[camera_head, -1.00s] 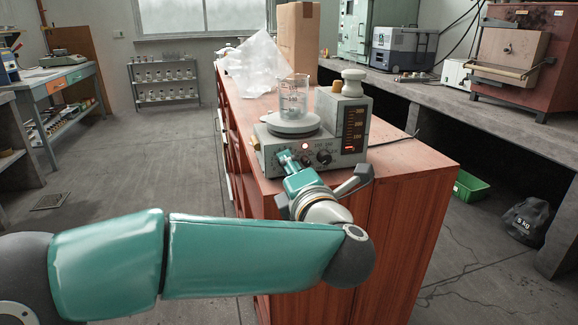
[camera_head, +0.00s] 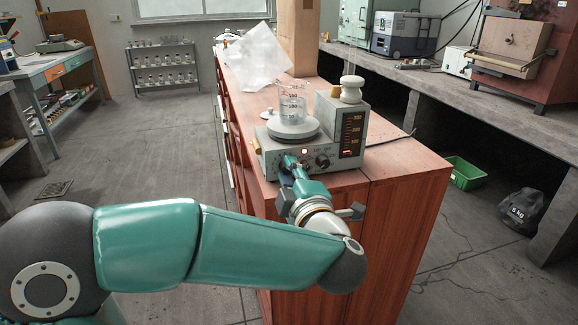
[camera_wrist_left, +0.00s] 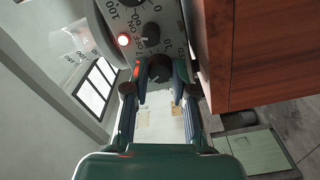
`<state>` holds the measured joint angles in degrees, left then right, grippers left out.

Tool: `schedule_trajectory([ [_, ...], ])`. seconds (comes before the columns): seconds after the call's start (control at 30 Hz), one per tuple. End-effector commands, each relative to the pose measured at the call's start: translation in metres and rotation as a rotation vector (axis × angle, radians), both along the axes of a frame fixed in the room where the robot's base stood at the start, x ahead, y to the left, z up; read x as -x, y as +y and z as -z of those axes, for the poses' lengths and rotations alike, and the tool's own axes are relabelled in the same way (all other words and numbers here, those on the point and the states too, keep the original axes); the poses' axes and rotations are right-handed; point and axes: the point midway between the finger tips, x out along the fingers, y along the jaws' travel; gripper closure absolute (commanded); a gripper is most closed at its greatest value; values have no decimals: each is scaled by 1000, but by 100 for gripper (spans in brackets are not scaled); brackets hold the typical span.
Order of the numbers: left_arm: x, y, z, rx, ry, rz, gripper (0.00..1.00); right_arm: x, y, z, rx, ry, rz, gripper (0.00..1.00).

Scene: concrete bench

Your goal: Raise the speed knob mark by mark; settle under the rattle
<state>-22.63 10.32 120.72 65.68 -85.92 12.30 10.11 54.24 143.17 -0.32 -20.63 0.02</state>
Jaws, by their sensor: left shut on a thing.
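A grey stirrer-like device (camera_head: 270,150) with knobs on its front panel stands on the red-brown cabinet. A glass beaker (camera_head: 292,104) stands on its round pale plate (camera_head: 293,128). My left gripper (camera_head: 286,163) is at the left of the panel and covers the knob there. In the left wrist view, my left gripper (camera_wrist_left: 160,82) is closed around a dark knob (camera_wrist_left: 160,66). The knob's setting cannot be read. My right gripper is not in view.
A crumpled clear sheet (camera_head: 255,58) and a cardboard box (camera_head: 299,38) stand behind on the cabinet (camera_head: 400,180).

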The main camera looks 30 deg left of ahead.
Motion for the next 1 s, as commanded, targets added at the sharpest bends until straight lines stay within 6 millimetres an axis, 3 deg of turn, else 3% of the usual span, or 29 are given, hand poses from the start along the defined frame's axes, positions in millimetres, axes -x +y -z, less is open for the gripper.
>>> schedule_trajectory([
  [0.57, 0, -2, 6, -23, 45, 5, 100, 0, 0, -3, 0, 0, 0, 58],
  [0.6, 0, -2, 6, -23, 45, 5, 68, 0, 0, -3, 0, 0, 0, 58],
  [0.7, 0, -2, 6, -23, 42, 4, 51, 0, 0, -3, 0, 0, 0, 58],
  [1.0, 0, -1, 2, -24, 35, 1, 49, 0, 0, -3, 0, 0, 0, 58],
])
